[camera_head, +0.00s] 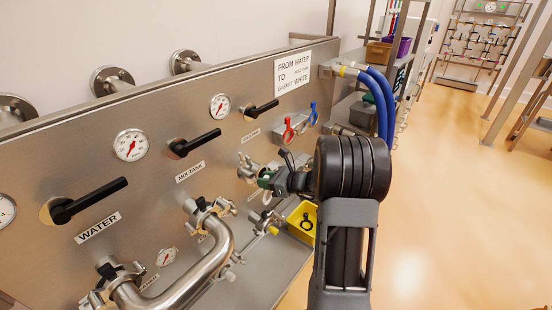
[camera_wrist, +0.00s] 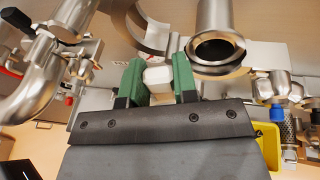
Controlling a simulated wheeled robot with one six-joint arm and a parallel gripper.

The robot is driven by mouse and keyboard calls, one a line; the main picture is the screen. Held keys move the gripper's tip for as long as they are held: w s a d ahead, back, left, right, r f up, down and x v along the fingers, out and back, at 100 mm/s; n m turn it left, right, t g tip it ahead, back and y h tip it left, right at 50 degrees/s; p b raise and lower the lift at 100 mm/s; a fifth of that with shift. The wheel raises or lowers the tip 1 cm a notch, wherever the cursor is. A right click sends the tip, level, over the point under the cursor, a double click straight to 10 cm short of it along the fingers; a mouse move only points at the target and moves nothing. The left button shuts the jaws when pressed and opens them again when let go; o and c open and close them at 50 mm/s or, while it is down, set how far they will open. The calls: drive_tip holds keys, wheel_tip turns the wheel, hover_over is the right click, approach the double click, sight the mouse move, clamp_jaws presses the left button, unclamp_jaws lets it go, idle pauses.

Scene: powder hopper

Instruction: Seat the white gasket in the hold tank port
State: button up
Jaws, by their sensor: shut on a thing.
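In the head view my gripper (camera_head: 268,181) is close to a port fitting (camera_head: 247,168) on the steel panel, and the gasket is not clear there. No hold tank label is readable.
A curved metal clamp part (camera_wrist: 148,34) hangs left of the port. A bent steel pipe (camera_head: 205,262) stands out left of my arm. A yellow bin (camera_head: 303,222) with a black ring is below my gripper. Blue hoses (camera_head: 381,100) are behind; open floor lies right.

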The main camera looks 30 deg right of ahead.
drive_tip(key=d+r+m+t+h, duration=0.2)
drive_tip(key=d+r+h, duration=0.1)
drive_tip(key=d+r, duration=0.4)
drive_tip(key=a+f+b+x, duration=0.1)
drive_tip(key=b+x, duration=0.3)
drive_tip(key=x, duration=0.5)
drive_tip(key=shift+s+m, duration=0.2)
drive_tip(key=shift+m, duration=0.1)
drive_tip(key=shift+a+f+b, duration=0.15)
drive_tip(key=shift+f+b, duration=0.5)
drive_tip(key=shift+b, duration=0.1)
idle(1.2)
drive_tip(key=o, duration=0.9)
drive_tip(key=shift+w, duration=0.1)
drive_tip(key=shift+c, duration=0.2)
drive_tip(key=b+v, duration=0.1)
drive_tip(key=v, duration=1.3)
drive_tip(key=shift+b, duration=0.4)
